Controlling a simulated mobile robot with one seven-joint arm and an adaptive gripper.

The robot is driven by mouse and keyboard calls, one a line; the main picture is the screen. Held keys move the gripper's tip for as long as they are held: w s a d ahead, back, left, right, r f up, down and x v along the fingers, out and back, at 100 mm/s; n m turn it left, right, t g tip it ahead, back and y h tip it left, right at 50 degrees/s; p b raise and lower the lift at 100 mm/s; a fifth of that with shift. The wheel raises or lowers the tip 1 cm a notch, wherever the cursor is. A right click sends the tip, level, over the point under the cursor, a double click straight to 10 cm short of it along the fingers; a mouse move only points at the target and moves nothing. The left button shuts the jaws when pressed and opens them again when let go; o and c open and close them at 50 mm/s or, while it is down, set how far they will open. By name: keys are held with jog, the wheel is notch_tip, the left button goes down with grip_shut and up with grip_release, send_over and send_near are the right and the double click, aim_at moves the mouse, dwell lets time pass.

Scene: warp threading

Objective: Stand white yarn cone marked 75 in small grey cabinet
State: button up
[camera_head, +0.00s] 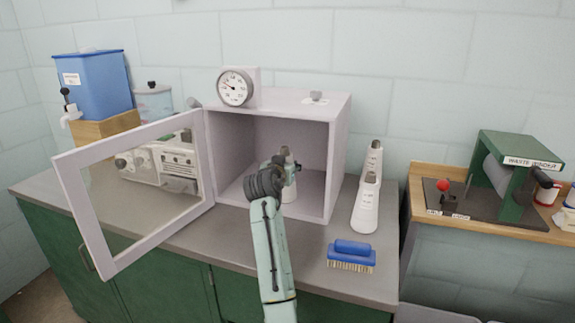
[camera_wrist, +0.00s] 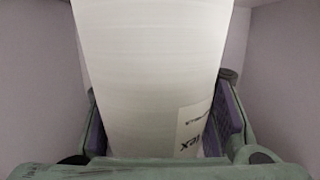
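The small grey cabinet (camera_head: 333,150) stands on the counter with its framed glass door (camera_head: 75,205) swung open to the left. A white yarn cone (camera_head: 289,193) is upright inside the cabinet opening, partly hidden behind my gripper (camera_head: 283,165). In the wrist view the white cone (camera_wrist: 150,70) fills the middle, between the two fingers of my gripper (camera_wrist: 160,130). The finger pads lie close against both its sides. A label with dark letters shows at its lower right; no number is readable. The cabinet's inner walls (camera_wrist: 280,70) are around it. Whether the cone's base touches the floor is hidden.
Two more white cones (camera_head: 365,205) (camera_head: 374,160) stand right of the cabinet. A blue brush (camera_head: 352,256) lies at the counter's front right. A dial gauge (camera_head: 235,88) sits on the cabinet. A green winder (camera_head: 515,170) stands on a separate bench at right.

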jog(key=o, duration=0.5)
jog(key=shift+r, duration=0.1)
jog(key=b+v, duration=0.3)
jog(key=v, duration=0.9)
jog(key=shift+a, duration=0.1)
jog(key=shift+a, duration=0.1)
